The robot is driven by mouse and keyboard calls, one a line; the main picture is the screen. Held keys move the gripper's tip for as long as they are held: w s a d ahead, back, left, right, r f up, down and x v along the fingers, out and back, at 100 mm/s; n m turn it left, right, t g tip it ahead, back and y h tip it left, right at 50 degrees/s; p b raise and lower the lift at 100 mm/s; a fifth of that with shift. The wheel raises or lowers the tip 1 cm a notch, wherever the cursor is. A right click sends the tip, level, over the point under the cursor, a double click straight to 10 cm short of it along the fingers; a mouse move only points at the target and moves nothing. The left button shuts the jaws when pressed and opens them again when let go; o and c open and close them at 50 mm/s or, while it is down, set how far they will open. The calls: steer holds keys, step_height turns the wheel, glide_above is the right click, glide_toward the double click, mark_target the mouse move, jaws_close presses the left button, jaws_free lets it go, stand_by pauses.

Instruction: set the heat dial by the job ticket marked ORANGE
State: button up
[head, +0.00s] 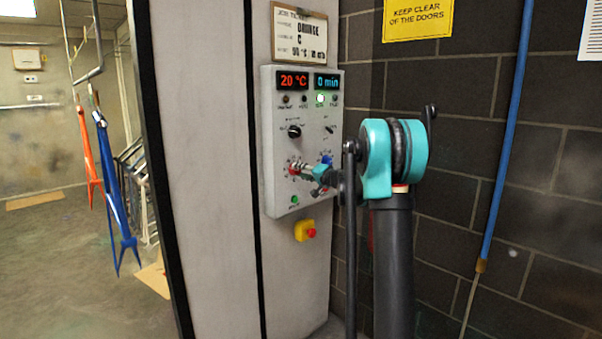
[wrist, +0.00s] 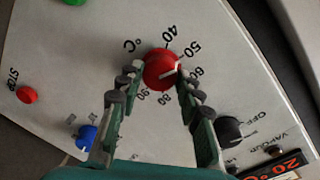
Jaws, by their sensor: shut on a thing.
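The red heat dial (wrist: 160,66) sits between my fingertips in the wrist view. Its white pointer line points between 50 and 60 on the °C scale; part of the scale is hidden by my fingers. My gripper (wrist: 157,78) is shut on the dial. In the head view my gripper (head: 303,171) reaches the red dial (head: 293,170) on the grey control panel (head: 272,140). The red display (head: 293,81) shows 20 °C.
A blue dial (wrist: 87,137) and a black dial (wrist: 230,130) lie close to my fingers. A red STOP button (wrist: 27,95) is at left. The head view shows a yellow-boxed red button (head: 306,231) below the panel and a blue pole (head: 508,120) at right.

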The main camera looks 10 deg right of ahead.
steer(key=shift+f+n, duration=0.1)
steer(key=shift+n, duration=0.7)
steer(key=shift+s, duration=0.1)
steer(key=o, duration=1.2)
steer(key=shift+c, duration=0.2)
steer(key=f+v, duration=0.1)
steer(key=v, duration=1.1)
steer(key=shift+r, duration=0.4)
steer(key=shift+a, duration=0.1)
